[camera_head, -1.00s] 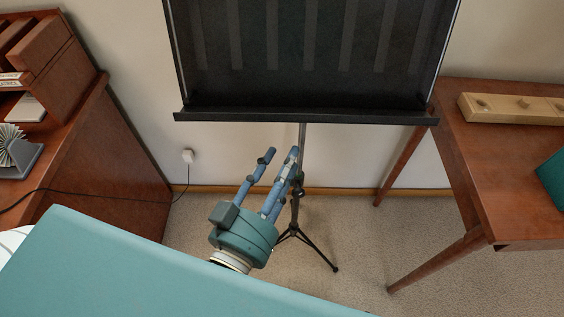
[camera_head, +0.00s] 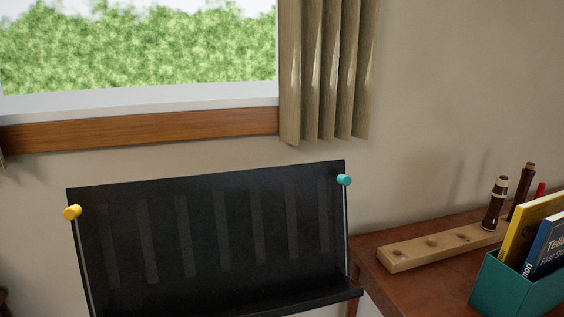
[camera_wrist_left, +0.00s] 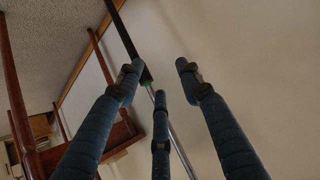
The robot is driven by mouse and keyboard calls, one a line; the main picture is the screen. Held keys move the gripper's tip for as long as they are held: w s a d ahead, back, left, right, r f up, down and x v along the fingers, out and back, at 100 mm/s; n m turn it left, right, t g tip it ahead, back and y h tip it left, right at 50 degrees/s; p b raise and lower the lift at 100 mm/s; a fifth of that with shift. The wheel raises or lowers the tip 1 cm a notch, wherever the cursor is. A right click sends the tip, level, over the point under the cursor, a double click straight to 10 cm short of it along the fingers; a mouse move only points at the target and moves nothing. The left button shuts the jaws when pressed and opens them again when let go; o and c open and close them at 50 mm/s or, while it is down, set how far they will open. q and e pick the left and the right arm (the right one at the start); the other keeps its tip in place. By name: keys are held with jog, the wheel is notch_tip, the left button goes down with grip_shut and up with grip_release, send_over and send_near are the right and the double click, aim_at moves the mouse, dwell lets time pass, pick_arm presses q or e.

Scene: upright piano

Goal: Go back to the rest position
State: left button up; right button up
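My left gripper (camera_wrist_left: 160,76) shows only in the left wrist view. Its blue-grey fingers are spread apart with nothing held between them. The thin pole of the music stand (camera_wrist_left: 178,142) runs behind the fingers; I cannot tell how far off it is. In the head view neither of my grippers shows. The black music stand desk (camera_head: 215,240) is empty of sheets and stands below the window, with a yellow knob (camera_head: 72,212) at its left corner and a teal knob (camera_head: 344,180) at its right corner. My right gripper is out of view.
A brown wooden table (camera_head: 400,290) stands right of the stand. On it are a wooden block with holes (camera_head: 420,250), dark woodwind pieces and a teal box (camera_head: 515,290) of books. A beige curtain (camera_head: 325,70) hangs beside the window.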

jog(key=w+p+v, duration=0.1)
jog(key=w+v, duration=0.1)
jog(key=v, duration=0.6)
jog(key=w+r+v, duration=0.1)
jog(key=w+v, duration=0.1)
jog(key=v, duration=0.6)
pick_arm(q)
jog(key=s+a+f+m+g+p, duration=0.15)
jog(key=s+f+g+p, duration=0.25)
jog(key=s+f+p, duration=0.45)
jog(key=s+a+f+g+p, duration=0.2)
jog(key=s+f+g+p, duration=0.3)
jog(key=f+p, duration=0.55)
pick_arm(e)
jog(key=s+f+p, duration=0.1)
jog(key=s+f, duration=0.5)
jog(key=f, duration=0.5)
pick_arm(q)
jog(key=s+a+p, duration=0.3)
jog(key=s+p, duration=0.7)
jog(key=s, duration=0.5)
jog(key=shift+s+r, duration=0.25)
jog(key=shift+r, duration=0.05)
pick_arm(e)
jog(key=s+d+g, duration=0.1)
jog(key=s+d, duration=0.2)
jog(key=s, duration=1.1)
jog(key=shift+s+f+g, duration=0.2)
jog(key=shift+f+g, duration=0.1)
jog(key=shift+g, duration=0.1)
